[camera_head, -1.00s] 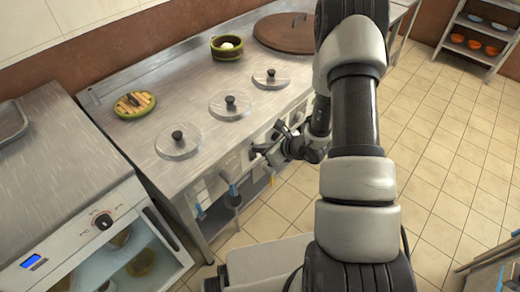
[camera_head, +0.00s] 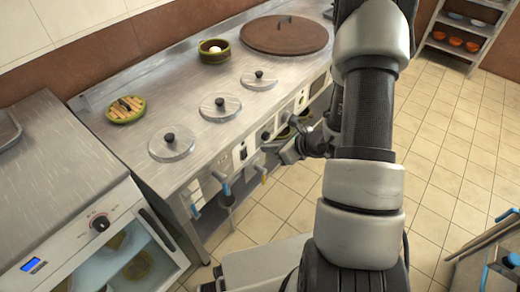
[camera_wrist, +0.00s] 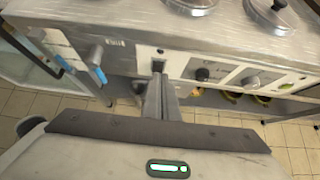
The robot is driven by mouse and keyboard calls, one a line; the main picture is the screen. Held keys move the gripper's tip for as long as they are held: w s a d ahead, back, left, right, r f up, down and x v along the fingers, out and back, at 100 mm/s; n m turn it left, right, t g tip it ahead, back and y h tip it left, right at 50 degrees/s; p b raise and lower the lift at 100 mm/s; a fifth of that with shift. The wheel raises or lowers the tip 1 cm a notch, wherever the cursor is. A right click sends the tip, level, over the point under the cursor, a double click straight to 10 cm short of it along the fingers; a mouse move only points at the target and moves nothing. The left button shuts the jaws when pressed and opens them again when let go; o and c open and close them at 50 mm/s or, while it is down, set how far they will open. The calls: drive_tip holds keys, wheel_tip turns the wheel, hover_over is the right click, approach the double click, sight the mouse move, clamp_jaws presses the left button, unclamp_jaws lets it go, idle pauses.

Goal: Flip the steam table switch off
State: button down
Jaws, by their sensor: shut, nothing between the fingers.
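The steam table (camera_head: 215,75) is a long metal counter with several round lids on top. On its front panel, a small dark switch on a pale plate (camera_head: 242,153) shows just left of my gripper (camera_head: 268,147). In the wrist view the dark switch (camera_wrist: 159,64) sits straight ahead, right at the tips of my gripper (camera_wrist: 158,76). My fingers are shut together with nothing between them. I cannot tell whether they touch the switch, and its position is too small to read.
Blue-handled taps (camera_head: 222,180) stick out from the panel to the left. An oven-like unit (camera_head: 95,235) stands at the near left.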

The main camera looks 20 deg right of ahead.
drive_tip(key=shift+r+v, duration=0.3)
drive_tip(key=shift+v, duration=1.4)
drive_tip(key=shift+w+a, duration=0.2)
drive_tip(key=shift+a, duration=0.05)
drive_tip(key=s+a+r+n+g+y, duration=0.1)
drive_tip(key=s+a+r+n, duration=0.1)
drive_tip(key=a+r+n, duration=0.4)
drive_tip(key=s+a+r+n+g+y, duration=0.15)
drive_tip(key=a+r+n, duration=0.25)
drive_tip(key=r, duration=0.5)
drive_tip(key=s+a+r+n+g+h, duration=0.2)
drive_tip(key=s+r+n+g+h, duration=0.1)
drive_tip(key=s+r+n, duration=0.65)
drive_tip(key=s+d+r+n+t+h, duration=0.3)
drive_tip(key=s+d+r+n+h, duration=0.25)
drive_tip(key=s+n, duration=0.3)
wheel_tip(320, 180, up, 18)
drive_tip(key=p, duration=1.8)
drive_tip(key=shift+w+d+n, duration=0.3)
drive_tip(key=shift+w+d, duration=0.1)
drive_tip(key=shift+w, duration=0.05)
